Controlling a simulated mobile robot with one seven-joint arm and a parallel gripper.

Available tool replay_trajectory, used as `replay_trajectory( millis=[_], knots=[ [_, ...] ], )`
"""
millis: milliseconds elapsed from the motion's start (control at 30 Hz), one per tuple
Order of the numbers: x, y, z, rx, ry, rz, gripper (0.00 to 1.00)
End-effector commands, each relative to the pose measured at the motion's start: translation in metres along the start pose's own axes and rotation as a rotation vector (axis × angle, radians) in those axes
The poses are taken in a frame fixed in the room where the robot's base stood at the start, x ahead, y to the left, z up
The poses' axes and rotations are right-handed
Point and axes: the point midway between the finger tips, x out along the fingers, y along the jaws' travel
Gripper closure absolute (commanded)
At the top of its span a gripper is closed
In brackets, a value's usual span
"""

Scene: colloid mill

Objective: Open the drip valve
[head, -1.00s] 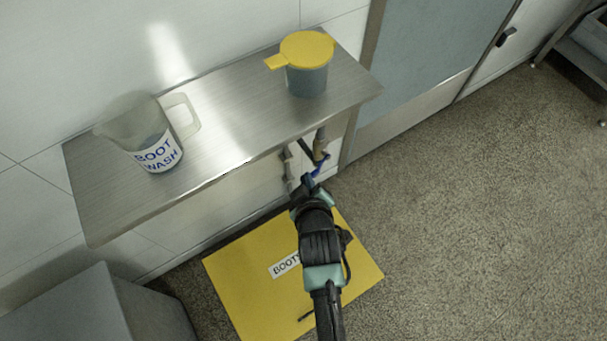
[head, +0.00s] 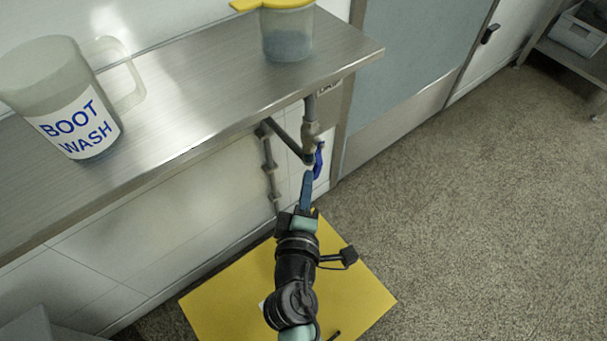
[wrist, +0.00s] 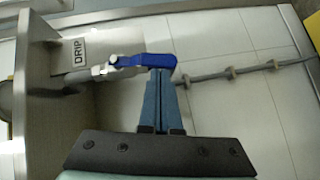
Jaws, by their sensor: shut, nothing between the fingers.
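The drip valve (head: 311,136) hangs on a short grey pipe below the steel shelf. Its blue lever (head: 319,160) points down in the head view. In the wrist view the blue lever (wrist: 142,61) reaches right from the metal valve body (wrist: 104,70), with a bent end. A DRIP label (wrist: 79,53) is beside it. My gripper (head: 307,174) has its blue fingers shut with nothing between them. The fingertips also show in the wrist view (wrist: 160,72), right at the lever's outer end and partly overlapped by it. I cannot tell whether they touch.
The steel shelf (head: 220,75) overhangs the valve and carries a BOOT WASH jug (head: 75,110) and a yellow-lidded container (head: 286,35). A grey wall pipe (head: 270,165) runs behind. A yellow mat (head: 350,290) lies below. The floor to the right is clear.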

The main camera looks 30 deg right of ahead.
Motion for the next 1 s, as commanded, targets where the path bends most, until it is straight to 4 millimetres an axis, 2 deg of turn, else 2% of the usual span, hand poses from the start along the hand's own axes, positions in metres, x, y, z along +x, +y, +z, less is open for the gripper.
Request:
replay_trajectory(
  millis=[33, 233, 1000],
  knots=[
    [0.0032, -0.0092, 0.0042, -0.023, -0.003, 0.023, 1.0],
    [0.0081, -0.0088, 0.0091, -0.104, -0.003, 0.103, 1.0],
    [0.013, -0.0065, 0.0138, -0.097, -0.003, 0.096, 1.0]
  ],
)
